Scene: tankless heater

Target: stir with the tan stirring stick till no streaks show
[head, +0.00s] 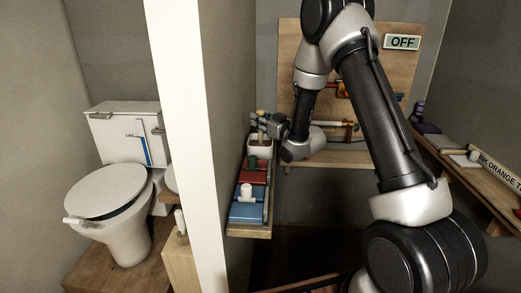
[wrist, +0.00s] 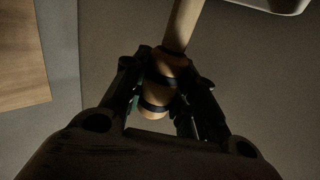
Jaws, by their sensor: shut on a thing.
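My gripper (head: 268,124) is above the back end of a narrow wall shelf in the head view. In the wrist view, my gripper (wrist: 162,85) is shut on the tan stirring stick (wrist: 183,24), whose thick handle end has dark bands. The stick runs up and slightly right, out of the picture. In the head view a white cup (head: 260,151) stands just below my gripper. A pale rim (wrist: 278,5), perhaps the cup's, shows at the top right of the wrist view. The cup's contents and the stick's far tip cannot be made out.
The shelf (head: 246,233) holds red (head: 252,177) and blue (head: 247,211) blocks in front of the cup. A partition wall (head: 183,120) stands close on its left. A wooden board with an OFF sign (head: 403,42) is behind. A side bench (head: 470,175) lies right, a toilet (head: 125,190) left.

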